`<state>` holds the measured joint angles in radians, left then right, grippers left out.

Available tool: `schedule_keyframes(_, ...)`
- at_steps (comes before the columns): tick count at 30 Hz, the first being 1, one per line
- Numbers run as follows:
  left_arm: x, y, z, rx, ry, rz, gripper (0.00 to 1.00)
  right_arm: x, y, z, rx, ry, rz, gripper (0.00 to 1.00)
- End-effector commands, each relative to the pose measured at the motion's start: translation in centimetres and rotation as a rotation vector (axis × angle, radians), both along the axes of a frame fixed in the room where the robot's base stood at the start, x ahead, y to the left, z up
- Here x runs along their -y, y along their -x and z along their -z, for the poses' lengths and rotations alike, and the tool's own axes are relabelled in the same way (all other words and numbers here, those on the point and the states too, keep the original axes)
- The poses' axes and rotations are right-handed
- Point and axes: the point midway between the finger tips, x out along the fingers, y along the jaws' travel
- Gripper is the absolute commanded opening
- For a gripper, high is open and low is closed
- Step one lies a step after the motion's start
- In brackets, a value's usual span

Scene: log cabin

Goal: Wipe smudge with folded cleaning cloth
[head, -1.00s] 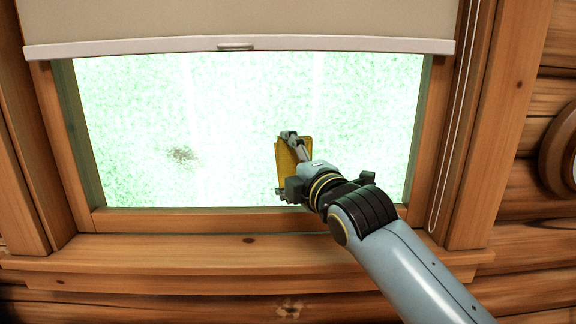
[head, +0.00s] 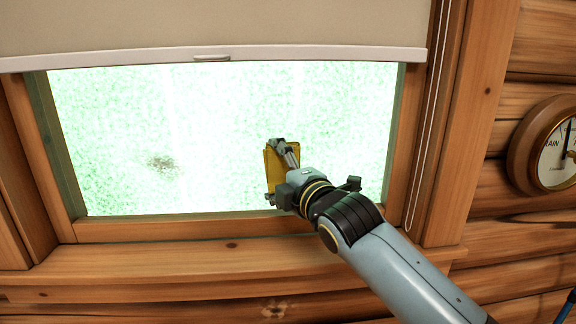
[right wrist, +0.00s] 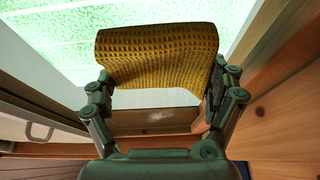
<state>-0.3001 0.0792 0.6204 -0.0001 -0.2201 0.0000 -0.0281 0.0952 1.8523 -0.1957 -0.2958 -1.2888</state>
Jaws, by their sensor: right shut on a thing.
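A brownish smudge (head: 163,163) shows on the lower left part of the bright window pane (head: 220,105). The folded cleaning cloth (head: 270,170) is yellow. It is held in my right gripper (head: 283,172), in front of the pane's lower right part, to the right of the smudge. In the right wrist view the waffle-textured cloth (right wrist: 158,52) spans between the two fingers of the gripper (right wrist: 162,90), which are shut on it. I cannot tell whether the cloth touches the glass. My left gripper is not in view.
A beige blind (head: 210,25) with a pale bottom bar covers the window's top. A wooden sill (head: 230,255) runs below, and a cord (head: 428,120) hangs along the right frame. A round barometer-like dial (head: 552,150) hangs on the log wall at right.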

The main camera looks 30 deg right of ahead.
Motion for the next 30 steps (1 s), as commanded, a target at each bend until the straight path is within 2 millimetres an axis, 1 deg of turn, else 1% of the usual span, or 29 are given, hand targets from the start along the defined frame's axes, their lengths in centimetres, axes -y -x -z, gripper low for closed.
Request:
schedule_keyframes(1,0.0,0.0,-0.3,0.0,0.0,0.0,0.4,-0.4,-0.3,-0.3,0.002,-0.003,0.0,0.59)
schedule_keyframes(6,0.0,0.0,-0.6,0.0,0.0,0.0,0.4,-1.3,-0.8,-0.2,0.002,-0.001,0.0,0.59)
schedule_keyframes(17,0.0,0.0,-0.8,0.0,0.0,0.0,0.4,-1.5,-0.7,-0.2,0.002,0.0,0.0,0.59)
schedule_keyframes(30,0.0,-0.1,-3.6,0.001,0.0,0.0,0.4,-3.5,3.5,-0.2,-0.002,-0.001,0.0,0.59)
